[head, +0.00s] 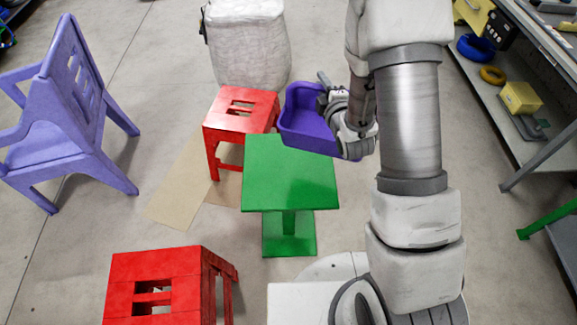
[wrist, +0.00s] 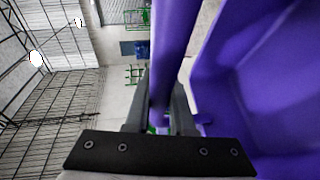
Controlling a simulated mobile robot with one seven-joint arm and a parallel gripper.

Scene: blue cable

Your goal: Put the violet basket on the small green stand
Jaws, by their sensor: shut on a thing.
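The violet basket (head: 308,131) is held in the air by my gripper (head: 333,97) in the head view, behind and slightly right of the green stand. In the wrist view the basket (wrist: 240,75) fills the right side, and its violet bar runs between the fingers of my gripper (wrist: 160,115), which are shut on it. The small green stand (head: 290,180) has a flat, empty top and stands on the floor in front of my base. The basket's lower edge overlaps the stand's far edge in the picture; I cannot tell its exact height above it.
A red stool (head: 240,112) stands just behind the stand, and another red stool (head: 155,285) is at the front left. A violet chair (head: 70,125) is at the left. A white sack-like object (head: 247,45) stands at the back. Shelving (head: 535,150) lines the right.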

